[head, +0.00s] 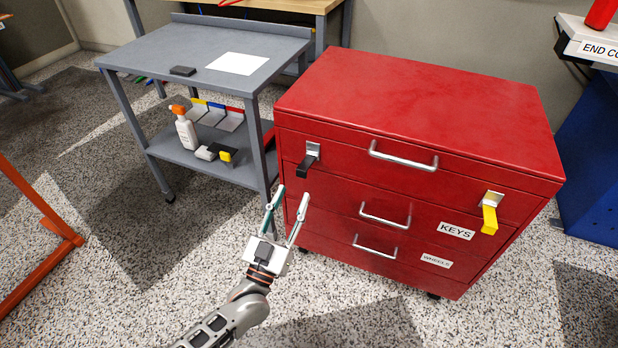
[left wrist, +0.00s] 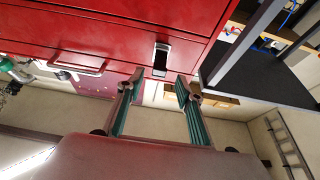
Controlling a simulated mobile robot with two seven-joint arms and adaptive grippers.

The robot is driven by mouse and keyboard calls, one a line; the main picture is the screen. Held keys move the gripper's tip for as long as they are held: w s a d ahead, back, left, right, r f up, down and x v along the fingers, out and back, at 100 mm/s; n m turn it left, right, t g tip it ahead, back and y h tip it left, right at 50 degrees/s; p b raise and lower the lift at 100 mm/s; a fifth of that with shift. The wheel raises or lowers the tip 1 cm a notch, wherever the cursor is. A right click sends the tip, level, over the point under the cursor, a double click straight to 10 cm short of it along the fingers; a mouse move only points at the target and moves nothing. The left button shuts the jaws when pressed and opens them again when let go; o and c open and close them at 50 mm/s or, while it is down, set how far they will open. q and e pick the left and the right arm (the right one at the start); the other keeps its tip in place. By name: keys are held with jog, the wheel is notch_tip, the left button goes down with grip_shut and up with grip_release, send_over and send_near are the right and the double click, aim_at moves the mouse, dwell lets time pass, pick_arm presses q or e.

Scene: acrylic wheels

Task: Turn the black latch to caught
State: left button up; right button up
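The black latch (head: 305,167) is on a small metal plate at the upper left of the red cabinet's front (head: 340,190). Its black lever hangs down, tilted toward the lower left in the head view. My left gripper (head: 290,194) is open and empty, just below and in front of the latch. In the left wrist view the black latch (left wrist: 160,57) lies beyond the gap between the two spread fingertips (left wrist: 160,80), apparently apart from them. My right gripper is in neither view.
A yellow latch (head: 490,213) hangs at the cabinet's right. Drawer handles (head: 403,156) stick out between them, with KEYS (head: 457,231) and WHEELS (head: 437,261) labels. A grey cart (head: 180,45) stands close at the left, with a spray bottle (head: 185,130) on its lower shelf. The floor in front is clear.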

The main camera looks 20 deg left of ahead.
aim_at(300, 177)
pick_arm(q)
jog(key=x, duration=0.7)
jog(key=shift+r+b, duration=0.1)
jog(key=shift+b, duration=0.3)
jog(key=shift+c, duration=0.3)
grip_shut()
